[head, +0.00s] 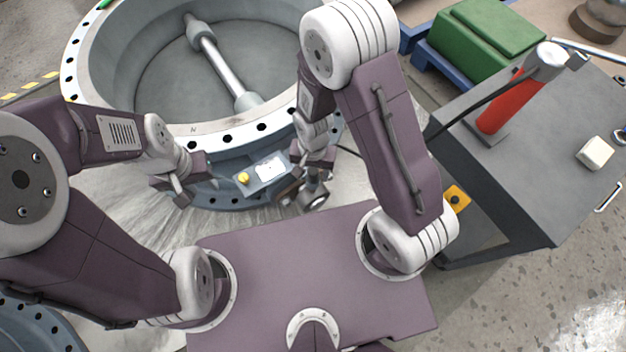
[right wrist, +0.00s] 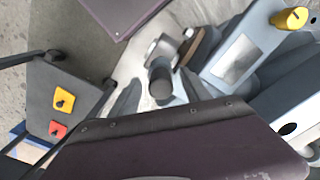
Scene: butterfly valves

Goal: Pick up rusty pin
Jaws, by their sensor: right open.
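My right gripper (head: 308,168) points down beside the front of the large valve body (head: 290,140). In the right wrist view its fingers (right wrist: 160,98) are open, one on each side of a short dark round pin end (right wrist: 160,80), which looks like the rusty pin. I cannot tell whether they touch it. The pin is at a grey metal lug (right wrist: 170,48), and a brown piece (right wrist: 197,48) sits beside the lug. In the head view the lug (head: 313,197) shows just below the gripper. My left gripper (head: 172,188) hangs empty left of it; its finger gap is unclear.
A grey box with a yellow knob (head: 244,179) and a pale label is close left of the right gripper. A dark cart (head: 520,190) with a red tool (head: 503,105) stands at the right. Green cases (head: 485,40) are behind it.

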